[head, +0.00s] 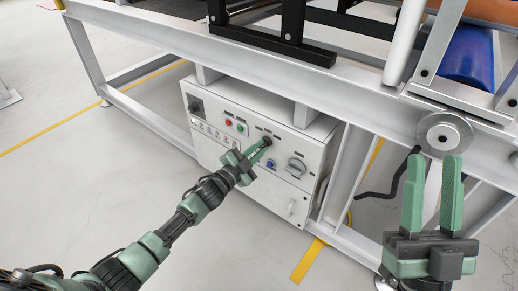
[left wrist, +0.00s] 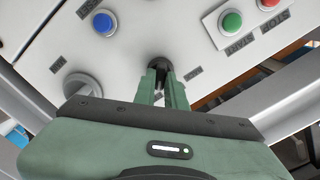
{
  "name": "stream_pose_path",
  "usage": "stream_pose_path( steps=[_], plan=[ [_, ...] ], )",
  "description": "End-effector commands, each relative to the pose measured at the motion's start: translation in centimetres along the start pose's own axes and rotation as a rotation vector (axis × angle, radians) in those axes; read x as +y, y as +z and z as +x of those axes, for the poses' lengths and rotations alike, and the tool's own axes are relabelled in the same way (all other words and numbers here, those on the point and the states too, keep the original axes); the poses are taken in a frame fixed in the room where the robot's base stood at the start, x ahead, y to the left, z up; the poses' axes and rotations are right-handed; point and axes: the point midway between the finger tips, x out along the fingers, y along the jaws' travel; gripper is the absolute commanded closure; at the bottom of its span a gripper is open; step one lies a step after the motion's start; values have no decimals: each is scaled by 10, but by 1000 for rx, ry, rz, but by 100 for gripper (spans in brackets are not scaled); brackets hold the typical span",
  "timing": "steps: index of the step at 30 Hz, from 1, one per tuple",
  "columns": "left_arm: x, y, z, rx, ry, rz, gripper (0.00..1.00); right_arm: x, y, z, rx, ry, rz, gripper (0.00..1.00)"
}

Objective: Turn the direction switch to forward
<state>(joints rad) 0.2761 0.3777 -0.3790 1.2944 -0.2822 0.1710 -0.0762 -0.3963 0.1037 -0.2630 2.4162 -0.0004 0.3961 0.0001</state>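The direction switch (head: 267,140) is a small dark knob on the front of the white control box (head: 230,157). In the left wrist view it is a round black knob (left wrist: 158,63) with a small label on each side. My left gripper (head: 260,149) reaches it from the front; its green fingers (left wrist: 161,80) are close together on either side of the knob and appear to grip it. The fingertips hide part of the knob, so its pointing direction cannot be read. My right gripper (head: 434,190) is open and empty at the right, away from the box.
The box also carries a red button (head: 228,122), a green button (head: 240,128), a blue button (head: 271,163) and a large grey rotary knob (head: 296,167). A white steel frame (head: 200,50) stands above the box. A black cable (head: 385,193) hangs near my right gripper.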

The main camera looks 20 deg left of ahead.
Motion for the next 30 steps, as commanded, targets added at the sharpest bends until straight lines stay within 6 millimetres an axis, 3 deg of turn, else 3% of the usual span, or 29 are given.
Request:
stream_pose_path(
  steps=[1,3,14,20,30],
  plan=[
    [2,1,-1,-1,3,3,77,0,0,0,0,0,0,64],
    [1,1,0,-1,2,3,66,0,0,0,0,0,0,64],
    [0,0,-3,-1,1,1,66,0,1,1,-8,0,0,64],
    [0,-1,-24,-3,3,0,66,4,33,0,-186,6,-8,64],
    [0,0,-69,-2,2,0,66,12,91,-22,-518,22,-22,64]
  ],
)
